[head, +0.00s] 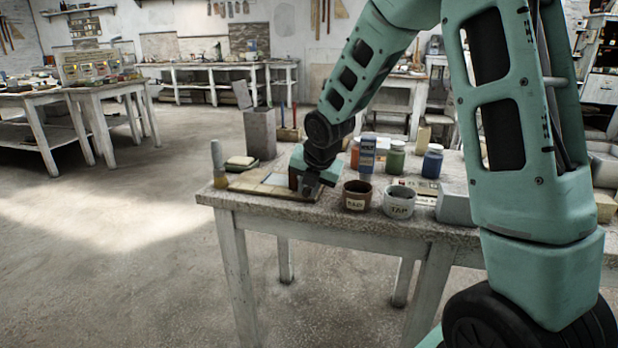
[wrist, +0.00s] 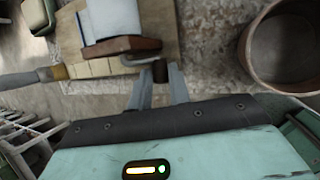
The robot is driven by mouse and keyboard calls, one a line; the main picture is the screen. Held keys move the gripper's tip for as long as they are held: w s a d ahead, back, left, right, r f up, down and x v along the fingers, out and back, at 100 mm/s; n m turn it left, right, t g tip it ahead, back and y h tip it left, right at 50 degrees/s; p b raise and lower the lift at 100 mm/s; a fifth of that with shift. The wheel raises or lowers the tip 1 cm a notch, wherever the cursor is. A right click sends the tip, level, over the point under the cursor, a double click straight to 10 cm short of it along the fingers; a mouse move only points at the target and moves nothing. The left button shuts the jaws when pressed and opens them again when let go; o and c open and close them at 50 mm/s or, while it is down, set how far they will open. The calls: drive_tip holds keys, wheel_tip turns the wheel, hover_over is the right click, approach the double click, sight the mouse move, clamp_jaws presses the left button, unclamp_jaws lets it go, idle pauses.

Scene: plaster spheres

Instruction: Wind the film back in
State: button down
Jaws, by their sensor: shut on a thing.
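My gripper (wrist: 160,82) has its two grey fingers on either side of a small dark brown knob (wrist: 160,71) and is shut on it. The knob joins a thin bent metal crank (wrist: 133,61) beside a reddish-brown wooden bar (wrist: 122,47). A pale sheet (wrist: 112,17), which may be the film, lies against the bar, over a tan wooden board (wrist: 165,20). In the head view my gripper (head: 311,188) is low over the board (head: 245,184) at the table's left part. The fingertips and knob are too small to make out there.
Two labelled pots stand close to the right of my gripper, one brown (head: 357,196) and one white (head: 399,202). Several paint jars (head: 395,160) stand behind them. An upright brush (head: 218,165) is at the table's left corner, and a grey block (head: 260,135) stands behind the board.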

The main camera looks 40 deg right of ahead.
drive_tip(key=shift+f, duration=0.1)
idle(0.3)
drive_tip(key=c, duration=1.3)
unclamp_jaws()
drive_tip(key=p+v, duration=1.2)
drive_tip(key=v, duration=0.5)
drive_tip(key=shift+s+d, duration=0.2)
drive_tip(key=shift+s, duration=0.2)
